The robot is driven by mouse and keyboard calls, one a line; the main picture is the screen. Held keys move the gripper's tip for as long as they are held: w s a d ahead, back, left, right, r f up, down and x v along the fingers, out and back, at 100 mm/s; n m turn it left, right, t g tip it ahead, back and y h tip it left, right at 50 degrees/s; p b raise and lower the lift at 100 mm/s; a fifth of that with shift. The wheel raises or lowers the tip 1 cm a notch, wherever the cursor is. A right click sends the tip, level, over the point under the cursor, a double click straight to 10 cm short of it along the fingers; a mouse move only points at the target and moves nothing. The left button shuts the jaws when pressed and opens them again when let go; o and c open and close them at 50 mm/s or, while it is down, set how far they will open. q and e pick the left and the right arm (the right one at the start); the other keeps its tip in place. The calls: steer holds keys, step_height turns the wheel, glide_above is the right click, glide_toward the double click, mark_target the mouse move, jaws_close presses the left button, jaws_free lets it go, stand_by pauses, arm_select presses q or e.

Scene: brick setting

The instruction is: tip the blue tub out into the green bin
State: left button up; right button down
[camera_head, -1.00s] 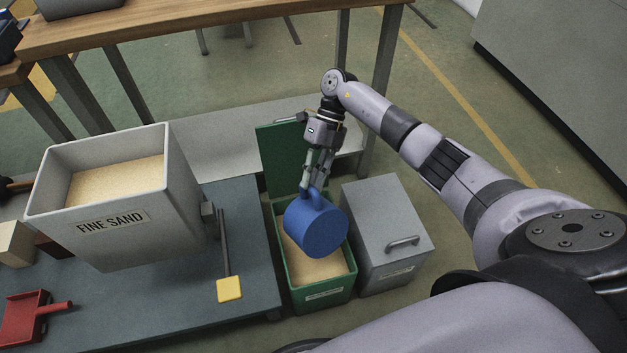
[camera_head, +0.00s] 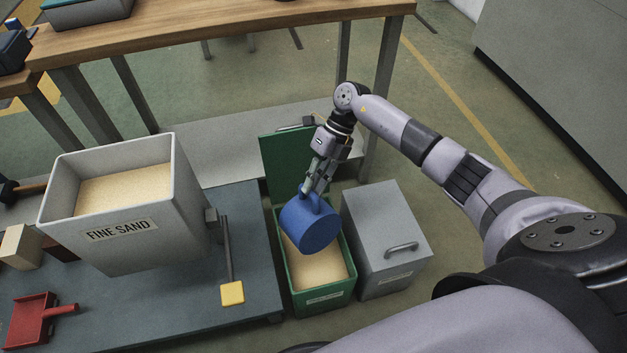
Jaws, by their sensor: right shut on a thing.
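The blue tub (camera_head: 310,224) hangs tilted on its side above the green bin (camera_head: 318,300), its closed base turned toward me, so its mouth and inside are hidden. My right gripper (camera_head: 316,188) is shut on the tub at its handle, from above. The green bin stands on the floor with its lid (camera_head: 287,165) raised at the back. Pale sand (camera_head: 318,267) shows inside the bin. I cannot see whether anything is still in the tub or falling from it. My left gripper is not in view.
A grey lidded bin (camera_head: 380,230) stands close on the right of the green bin. On the left, a low blue-grey platform (camera_head: 170,300) bears the FINE SAND container (camera_head: 120,225), a yellow-ended lever (camera_head: 232,292) and a red scoop (camera_head: 35,318). A wooden table (camera_head: 220,35) is behind.

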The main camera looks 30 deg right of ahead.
steer(key=shift+s+r+n+t+p, duration=0.1)
steer(key=shift+r+n+t+p, duration=0.2)
steer(key=shift+r+t+p, duration=0.5)
steer(key=shift+t, duration=0.6)
steer(key=shift+r+n+t, duration=0.25)
steer(key=shift+n+t, duration=0.15)
steer(key=shift+t, duration=0.1)
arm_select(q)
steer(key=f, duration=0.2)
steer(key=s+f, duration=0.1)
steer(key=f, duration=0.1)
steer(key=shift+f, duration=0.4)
